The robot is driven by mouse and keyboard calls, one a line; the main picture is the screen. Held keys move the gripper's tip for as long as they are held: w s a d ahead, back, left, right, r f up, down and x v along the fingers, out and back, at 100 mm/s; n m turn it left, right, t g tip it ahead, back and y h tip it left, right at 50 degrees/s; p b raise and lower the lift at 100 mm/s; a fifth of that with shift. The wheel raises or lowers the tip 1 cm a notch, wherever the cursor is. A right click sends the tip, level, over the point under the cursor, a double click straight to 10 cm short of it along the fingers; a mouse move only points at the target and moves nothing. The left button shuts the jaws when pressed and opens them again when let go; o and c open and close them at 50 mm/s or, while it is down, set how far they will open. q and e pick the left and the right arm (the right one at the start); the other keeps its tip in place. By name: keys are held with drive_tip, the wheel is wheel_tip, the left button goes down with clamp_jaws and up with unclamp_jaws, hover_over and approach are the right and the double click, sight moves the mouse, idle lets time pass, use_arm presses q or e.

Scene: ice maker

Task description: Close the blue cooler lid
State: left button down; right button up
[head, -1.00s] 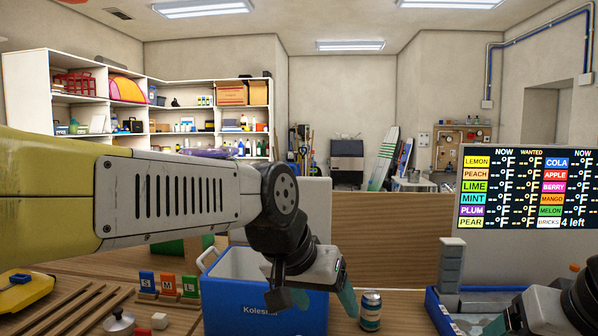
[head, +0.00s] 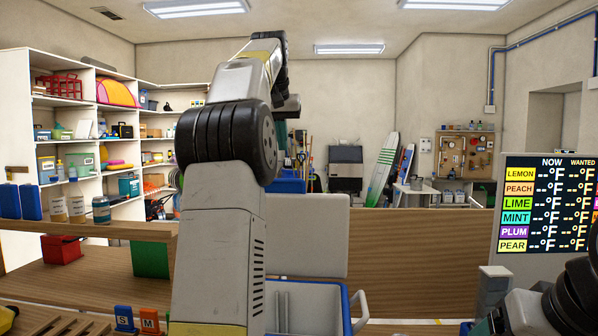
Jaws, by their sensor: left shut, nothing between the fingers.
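The blue cooler (head: 350,320) stands at the bottom centre, partly behind my left arm. Its pale grey inside shows from above, and a white handle shows at its right side. Its grey lid (head: 308,238) stands upright behind the opening, so the cooler is open. My left arm rises in front of the cooler and lid. My left gripper (head: 281,138) is high above the lid, mostly hidden behind the arm; a bit of teal finger shows, shut and empty. My right wrist is at the bottom right corner; its fingers are barely visible.
A wooden partition (head: 420,250) runs behind the lid. Size blocks (head: 137,319) marked S and M stand left of the cooler. A grey block stack (head: 492,288) stands to the right. A drink board (head: 548,205) hangs at right. The counter right of the cooler looks clear.

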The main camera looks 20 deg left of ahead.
sight(283, 180)
use_arm(q)
drive_tip(key=shift+w+a+f, duration=0.15)
drive_tip(key=shift+w+f, duration=0.3)
drive_tip(key=shift+f, duration=1)
drive_tip(key=shift+w+a+f, duration=0.15)
drive_tip(key=shift+w+f, duration=0.25)
drive_tip(key=shift+f, duration=1.1)
drive_tip(key=shift+w+a+f, duration=0.15)
drive_tip(key=shift+w+f, duration=0.3)
drive_tip(key=shift+f, duration=1)
drive_tip(key=shift+s, duration=0.1)
